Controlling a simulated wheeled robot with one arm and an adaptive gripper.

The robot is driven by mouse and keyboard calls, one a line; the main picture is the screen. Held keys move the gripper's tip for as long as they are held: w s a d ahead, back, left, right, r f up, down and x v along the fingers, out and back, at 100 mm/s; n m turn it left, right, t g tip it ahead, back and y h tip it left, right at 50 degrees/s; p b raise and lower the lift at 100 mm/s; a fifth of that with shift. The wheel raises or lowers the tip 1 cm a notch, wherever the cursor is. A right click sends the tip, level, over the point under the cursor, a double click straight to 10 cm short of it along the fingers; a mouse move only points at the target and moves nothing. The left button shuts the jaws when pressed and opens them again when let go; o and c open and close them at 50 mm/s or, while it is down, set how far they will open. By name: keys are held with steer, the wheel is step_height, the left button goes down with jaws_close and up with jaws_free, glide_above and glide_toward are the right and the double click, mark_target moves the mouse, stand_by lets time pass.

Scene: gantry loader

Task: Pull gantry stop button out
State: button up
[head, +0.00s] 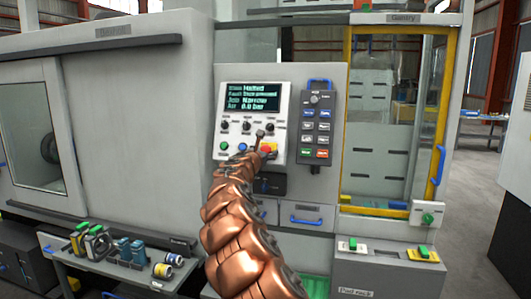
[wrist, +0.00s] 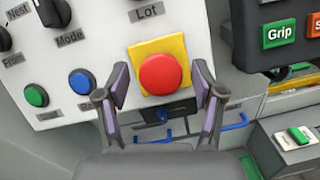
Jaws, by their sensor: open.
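The gantry stop button (wrist: 164,75) is a round red mushroom head on a yellow square plate (wrist: 145,51), low on the white control panel. In the head view the button (head: 270,149) is partly hidden by my arm. My gripper (wrist: 163,85) is open in the wrist view, with one finger on each side of the button. Whether the fingers touch the button I cannot tell. In the head view my gripper (head: 262,138) is small, in front of the panel's lower right.
Green (wrist: 36,96) and blue (wrist: 79,81) push buttons and dark knobs (wrist: 55,13) share the panel. A hanging pendant (head: 316,125) with coloured keys is close on the right. A display (head: 251,98) is above. A tool bench (head: 120,265) stands lower left.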

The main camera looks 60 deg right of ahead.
steer(key=v, duration=1.1)
steer(key=shift+a, duration=0.3)
stand_by(0.8)
